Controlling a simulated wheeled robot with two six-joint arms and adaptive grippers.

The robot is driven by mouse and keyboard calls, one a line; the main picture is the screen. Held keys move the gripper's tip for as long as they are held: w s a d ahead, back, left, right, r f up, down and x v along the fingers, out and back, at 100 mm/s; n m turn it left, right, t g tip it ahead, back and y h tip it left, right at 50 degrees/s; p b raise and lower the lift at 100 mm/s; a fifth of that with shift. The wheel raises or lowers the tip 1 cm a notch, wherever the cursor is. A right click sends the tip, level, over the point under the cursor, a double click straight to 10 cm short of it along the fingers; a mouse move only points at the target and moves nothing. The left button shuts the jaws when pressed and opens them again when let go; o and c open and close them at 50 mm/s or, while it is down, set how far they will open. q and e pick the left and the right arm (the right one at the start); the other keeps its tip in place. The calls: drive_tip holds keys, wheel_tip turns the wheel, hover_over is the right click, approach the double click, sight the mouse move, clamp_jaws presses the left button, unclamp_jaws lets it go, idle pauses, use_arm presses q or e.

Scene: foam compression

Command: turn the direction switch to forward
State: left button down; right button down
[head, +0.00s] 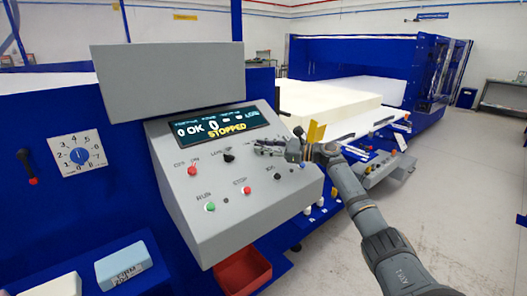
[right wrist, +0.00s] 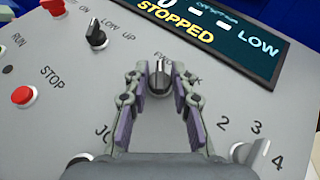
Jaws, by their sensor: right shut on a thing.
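The direction switch (right wrist: 159,78) is a dark round knob with a pale pointer on the grey control panel (head: 213,232). My right gripper (right wrist: 159,85) has its purple-padded fingers on either side of this knob, shut on it. In the head view my right gripper (head: 268,148) reaches the panel from the right and hides the knob. My left gripper is not in view.
The display (head: 220,126) reads STOPPED. Nearby are a black-and-white selector knob (right wrist: 97,36), a red STOP button (right wrist: 23,95), a green RUN button (head: 210,207) and a numbered knob (right wrist: 250,155). A large dial (head: 78,156) is at left. Foam blocks (head: 325,104) lie behind.

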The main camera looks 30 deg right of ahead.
drive_tip(key=shift+n, duration=0.3)
drive_tip(key=c, duration=1.4)
unclamp_jaws()
drive_tip(key=shift+c, duration=0.2)
drive_tip(key=shift+d, duration=0.1)
drive_tip(key=v, duration=1.1)
drive_tip(key=shift+s+d+r, duration=0.1)
drive_tip(key=shift+s+d, duration=0.15)
drive_tip(key=shift+d, duration=0.1)
